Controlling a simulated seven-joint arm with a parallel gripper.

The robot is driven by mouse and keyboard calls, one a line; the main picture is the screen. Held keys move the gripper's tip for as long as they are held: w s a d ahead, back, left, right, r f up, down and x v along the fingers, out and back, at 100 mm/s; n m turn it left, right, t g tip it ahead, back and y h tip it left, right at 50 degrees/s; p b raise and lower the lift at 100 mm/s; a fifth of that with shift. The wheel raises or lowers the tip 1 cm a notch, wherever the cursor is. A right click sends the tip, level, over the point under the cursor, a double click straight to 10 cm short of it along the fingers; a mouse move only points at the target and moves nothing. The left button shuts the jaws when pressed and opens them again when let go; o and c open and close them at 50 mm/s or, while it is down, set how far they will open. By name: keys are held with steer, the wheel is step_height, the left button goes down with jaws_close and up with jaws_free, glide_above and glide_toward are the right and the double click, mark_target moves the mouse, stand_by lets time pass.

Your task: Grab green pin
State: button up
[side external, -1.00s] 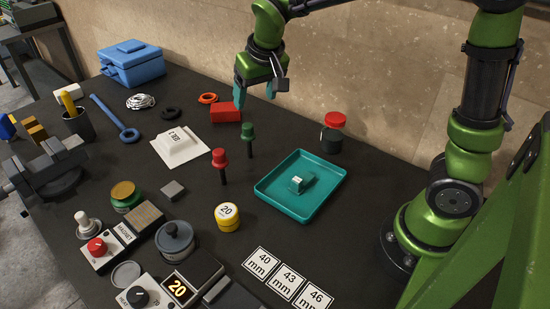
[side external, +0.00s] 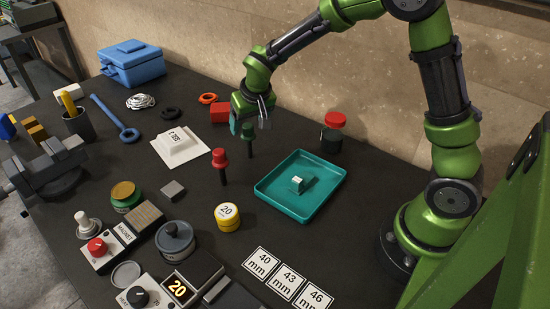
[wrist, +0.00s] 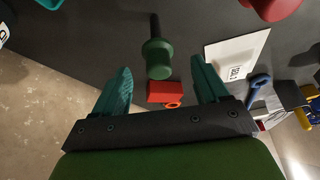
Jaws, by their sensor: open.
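The green pin (side external: 248,133) stands upright on the dark table, its green head above a black shaft (side external: 250,150). In the side view my gripper (side external: 246,122) is low at the pin's head and partly covers it. In the wrist view my gripper (wrist: 164,82) is open. The green pin (wrist: 156,60) shows there just beyond the fingertips, about midway between the two teal fingers. Nothing is held between the fingers. From these views I cannot tell whether a finger touches the pin.
A red pin (side external: 220,160) stands close by to the left. A red block (side external: 220,112) lies behind my gripper. A white plate (side external: 165,148) lies left.

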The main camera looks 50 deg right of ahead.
mark_target(248, 126)
steer(key=x, duration=0.3)
steer(key=shift+d+f, duration=0.15)
steer(key=shift+f, duration=0.05)
steer(key=c, duration=1.2)
steer(key=shift+r, duration=0.1)
steer(key=shift+c, duration=0.2)
